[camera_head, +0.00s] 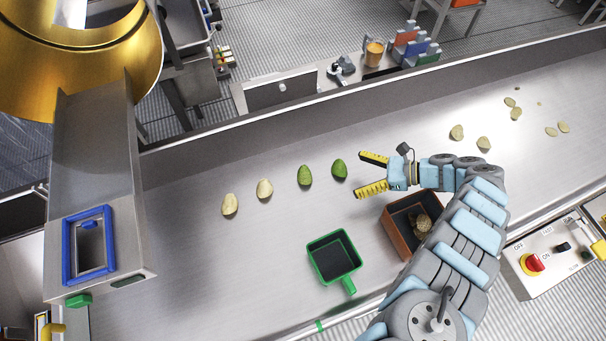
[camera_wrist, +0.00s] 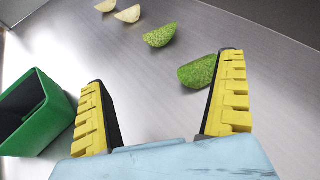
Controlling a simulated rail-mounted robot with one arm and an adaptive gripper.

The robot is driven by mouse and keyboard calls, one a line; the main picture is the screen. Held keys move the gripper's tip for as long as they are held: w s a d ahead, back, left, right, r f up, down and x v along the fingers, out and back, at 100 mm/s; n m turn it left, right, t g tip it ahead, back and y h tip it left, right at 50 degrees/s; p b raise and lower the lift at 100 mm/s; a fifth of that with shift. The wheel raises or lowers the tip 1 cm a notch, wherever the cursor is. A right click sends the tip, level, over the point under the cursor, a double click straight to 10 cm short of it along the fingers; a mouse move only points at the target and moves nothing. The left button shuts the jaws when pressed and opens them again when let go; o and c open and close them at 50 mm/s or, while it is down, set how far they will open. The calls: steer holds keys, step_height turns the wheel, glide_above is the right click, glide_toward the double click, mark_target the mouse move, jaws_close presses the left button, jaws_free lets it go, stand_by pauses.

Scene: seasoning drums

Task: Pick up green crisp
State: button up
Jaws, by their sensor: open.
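Two green crisps lie on the metal conveyor in the head view. The right green crisp (camera_head: 339,168) is just left of my open gripper (camera_head: 373,174). The left green crisp (camera_head: 305,175) lies a little farther left. In the wrist view, the nearer green crisp (camera_wrist: 197,72) is beside the inner side of my right finger, which partly covers its edge. The farther green crisp (camera_wrist: 160,36) lies ahead, beyond the fingertips. My gripper (camera_wrist: 158,95) has its yellow fingers spread and holds nothing.
Pale crisps (camera_head: 264,188) lie left of the green ones, others (camera_head: 457,132) at right. A green container (camera_head: 334,257) and a brown container (camera_head: 398,238) holding crisps stand in front. A metal chute (camera_head: 100,200) stands at left. The conveyor (camera_head: 200,270) is clear around the crisps.

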steer(key=p, duration=0.2)
glide_toward(307, 175)
steer(key=x, duration=0.4)
steer(key=shift+s+a, duration=0.1)
steer(key=shift+x, duration=3.35)
steer(key=c, duration=0.7)
steer(key=shift+c, duration=0.2)
